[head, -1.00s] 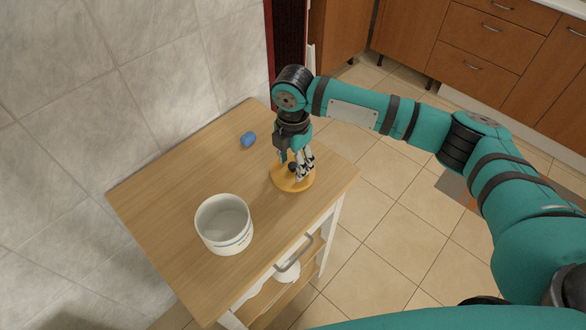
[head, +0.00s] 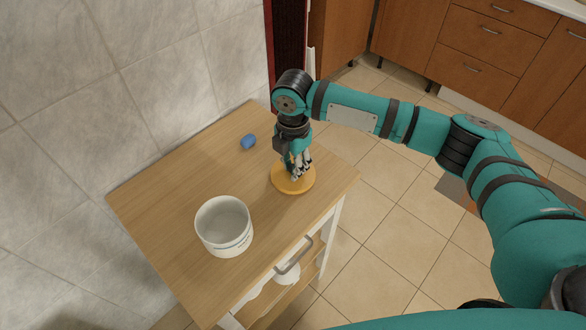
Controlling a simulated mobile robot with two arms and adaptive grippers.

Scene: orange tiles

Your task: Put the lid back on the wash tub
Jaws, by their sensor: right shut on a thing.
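The wash tub (head: 224,228) is a round white container with dark lettering. It stands upright and uncovered on the wooden cart top, toward the near side. The lid (head: 293,183) is a round yellow-orange wooden disc to the right of and beyond the tub, near the cart's right edge. My right gripper (head: 298,173) points down over the middle of the lid and is shut on it. The fingers hide the part they grip. The lid looks flat on or very close to the cart top. My left gripper is not in view.
A small blue object (head: 247,141) lies on the cart top (head: 170,195) behind the tub, left of my right gripper. A tiled wall runs along the cart's left side. The wood between tub and lid is clear.

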